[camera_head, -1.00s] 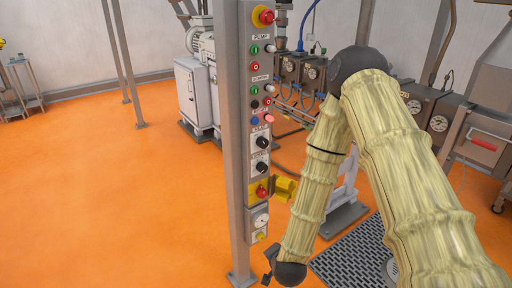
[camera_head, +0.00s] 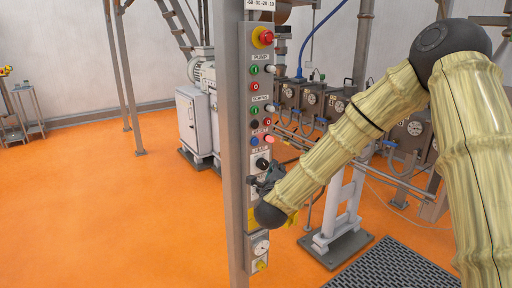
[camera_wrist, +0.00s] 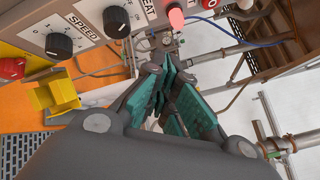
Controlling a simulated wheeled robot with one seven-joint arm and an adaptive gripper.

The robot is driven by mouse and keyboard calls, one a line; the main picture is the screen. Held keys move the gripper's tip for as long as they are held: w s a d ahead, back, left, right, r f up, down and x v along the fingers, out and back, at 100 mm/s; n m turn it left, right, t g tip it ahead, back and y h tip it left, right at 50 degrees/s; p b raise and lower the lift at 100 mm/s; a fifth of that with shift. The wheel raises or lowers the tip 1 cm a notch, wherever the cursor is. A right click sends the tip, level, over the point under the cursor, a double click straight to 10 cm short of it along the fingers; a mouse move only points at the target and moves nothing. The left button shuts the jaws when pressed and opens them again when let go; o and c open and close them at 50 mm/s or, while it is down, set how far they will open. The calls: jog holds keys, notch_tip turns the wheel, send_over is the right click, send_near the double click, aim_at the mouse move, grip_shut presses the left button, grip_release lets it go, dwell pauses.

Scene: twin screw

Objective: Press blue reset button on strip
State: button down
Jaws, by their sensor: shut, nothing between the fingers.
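The control strip (camera_head: 249,100) is a tall grey upright panel on a post in the head view. The small blue button (camera_head: 254,141) sits on it in the lower half, left of a pink lamp (camera_head: 268,139) and above the black knobs. My gripper (camera_head: 275,168) is at the strip's right side, just below the blue button's height, near the upper black knob (camera_head: 262,163). In the wrist view my gripper (camera_wrist: 166,66) is shut and empty, its green-padded fingers below the pink lamp (camera_wrist: 176,17). I cannot make out the blue button there.
Knobs (camera_wrist: 117,21) and a yellow bracket (camera_wrist: 55,92) on the strip are close to my gripper. Pipes and gauges (camera_head: 312,98) stand behind at right. A red emergency button (camera_head: 266,37) tops the strip. Orange floor (camera_head: 120,220) is clear at left.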

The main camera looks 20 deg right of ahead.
aim_at(255, 141)
jog(key=r, duration=0.1)
jog(key=r+m, duration=0.1)
jog(key=d+r+m+h, duration=0.1)
jog(key=shift+w+r, duration=0.15)
jog(key=shift+w, duration=0.1)
jog(key=w+a, duration=0.3)
jog(key=w, duration=0.5)
jog(key=shift+w, duration=0.15)
dwell(0.3)
jog(key=shift+w+a+b, duration=0.35)
jog(key=shift+w+b, duration=0.3)
jog(key=shift+w, duration=0.2)
dwell(2.4)
jog(key=shift+s, duration=0.15)
jog(key=shift+s+d+b, duration=0.3)
jog(key=shift+s+b, duration=0.1)
jog(key=shift+s, duration=0.3)
